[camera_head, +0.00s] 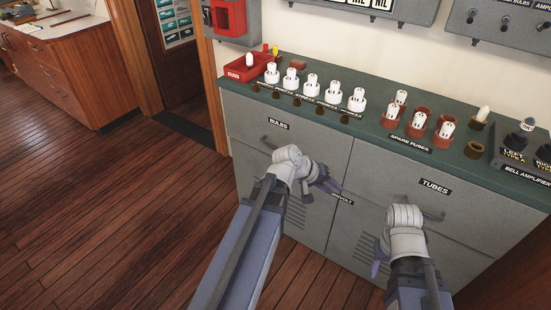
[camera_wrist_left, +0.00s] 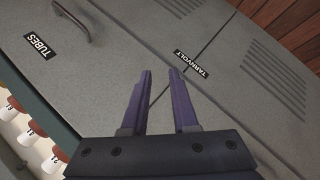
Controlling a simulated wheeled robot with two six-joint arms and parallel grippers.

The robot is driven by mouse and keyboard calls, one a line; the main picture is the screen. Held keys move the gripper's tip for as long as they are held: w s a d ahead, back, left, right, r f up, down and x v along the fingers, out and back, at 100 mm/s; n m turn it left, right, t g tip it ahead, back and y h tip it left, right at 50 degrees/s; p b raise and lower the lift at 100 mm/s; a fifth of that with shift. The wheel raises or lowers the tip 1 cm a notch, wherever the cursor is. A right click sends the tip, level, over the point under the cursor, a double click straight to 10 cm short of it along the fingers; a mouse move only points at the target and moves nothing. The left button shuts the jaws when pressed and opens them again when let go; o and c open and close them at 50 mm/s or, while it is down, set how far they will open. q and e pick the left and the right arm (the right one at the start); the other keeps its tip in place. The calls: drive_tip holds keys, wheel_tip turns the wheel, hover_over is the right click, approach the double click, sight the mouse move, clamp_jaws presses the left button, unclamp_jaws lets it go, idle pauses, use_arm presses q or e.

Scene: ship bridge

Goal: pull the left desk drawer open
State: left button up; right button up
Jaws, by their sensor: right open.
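The left drawer (camera_head: 310,140), labelled BULBS, is in the grey desk cabinet and looks shut. Its dark handle (camera_head: 267,142) shows beside my left wrist, partly hidden by it. My left gripper (camera_head: 328,185) is open and empty, right of that handle, near the seam between the two cabinet halves. In the left wrist view its two purple fingers (camera_wrist_left: 161,75) are apart, with bare grey panel and the seam beyond them. My right gripper (camera_head: 379,262) is low in front of the right half; its wrist hides most of it.
The right drawer, labelled TUBES (camera_head: 435,188), has a curved handle (camera_wrist_left: 75,22) at upper left in the left wrist view. A green counter top (camera_head: 372,128) carries white bulbs, brown sockets and a red tray (camera_head: 240,74). Open wooden floor (camera_head: 110,190) lies to the left.

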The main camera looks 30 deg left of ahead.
use_arm(q)
drive_tip(key=w+a+f+n+t+y+b, duration=0.1)
drive_tip(key=w+a+f+n+t+b, duration=0.2)
drive_tip(key=a, duration=0.5)
drive_tip(key=w+a+n+t+b, duration=0.25)
drive_tip(key=a+n+b, duration=0.2)
drive_tip(key=a, duration=0.25)
drive_tip(key=n+t+y+b, duration=0.4)
drive_tip(key=n, duration=0.1)
approach(272, 145)
drive_tip(key=x, duration=0.2)
drive_tip(key=shift+m, duration=0.35)
drive_tip(key=shift+f+b+x, duration=0.15)
drive_tip(key=shift+b+x, duration=0.3)
drive_tip(key=shift+x, duration=1.65)
drive_tip(key=shift+f+b+x, duration=0.1)
drive_tip(key=shift+b+x, duration=0.35)
drive_tip(key=shift+x, duration=1.65)
drive_tip(key=shift+s, duration=0.1)
use_arm(e)
wheel_tip(272, 145, down, 16)
drive_tip(key=shift+d+r, duration=0.15)
drive_tip(key=shift+r, duration=0.1)
use_arm(q)
clamp_jaws()
